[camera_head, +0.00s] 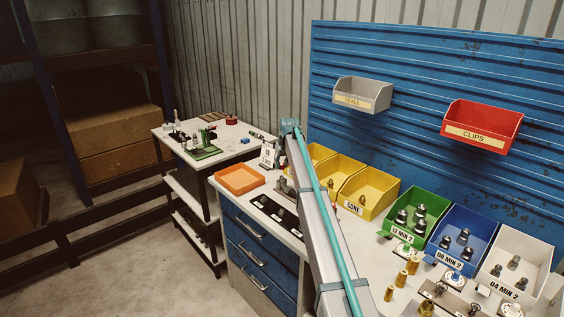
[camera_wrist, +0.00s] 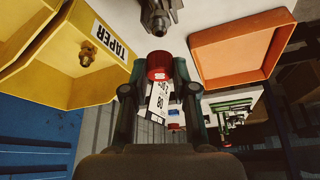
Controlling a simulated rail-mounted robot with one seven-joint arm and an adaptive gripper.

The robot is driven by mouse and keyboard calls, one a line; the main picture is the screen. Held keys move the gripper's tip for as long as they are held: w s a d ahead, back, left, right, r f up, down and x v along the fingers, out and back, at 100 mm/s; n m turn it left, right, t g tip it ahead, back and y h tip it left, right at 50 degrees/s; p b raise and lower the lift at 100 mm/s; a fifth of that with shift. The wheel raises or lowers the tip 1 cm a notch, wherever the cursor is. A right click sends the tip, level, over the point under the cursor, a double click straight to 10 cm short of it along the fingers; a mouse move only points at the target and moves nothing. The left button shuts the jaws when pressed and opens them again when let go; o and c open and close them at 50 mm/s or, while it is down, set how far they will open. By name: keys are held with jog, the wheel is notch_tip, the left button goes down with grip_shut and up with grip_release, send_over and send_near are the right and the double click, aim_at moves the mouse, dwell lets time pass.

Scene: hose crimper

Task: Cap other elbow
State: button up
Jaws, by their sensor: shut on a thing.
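In the wrist view my gripper (camera_wrist: 159,78) is shut on a small red cap (camera_wrist: 158,65), held between its fingertips. A grey metal fitting (camera_wrist: 158,22), which looks like the elbow, shows just beyond the cap at the top of the picture. Its end faces the cap, and a small gap seems to lie between them. The fitting's upper part is cut off by the frame. In the head view my arm hides the gripper and the cap.
An orange tray (camera_head: 240,193) lies left of my arm, beside a black strip with fittings (camera_head: 271,208). Yellow bins (camera_head: 385,199), a green bin (camera_head: 426,205), a blue bin (camera_head: 487,230) and a white bin (camera_head: 540,260) stand to the right. A labelled white card (camera_wrist: 157,104) stands behind the cap.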

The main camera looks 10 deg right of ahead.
jog(key=shift+f+b, duration=0.35)
jog(key=shift+f, duration=1)
jog(key=shift+f+b, duration=0.55)
jog(key=shift+f, duration=0.85)
dwell(0.7)
jog(key=o, duration=0.8)
jog(key=shift+o, duration=0.2)
jog(key=shift+r, duration=0.1)
jog(key=v, duration=1.2)
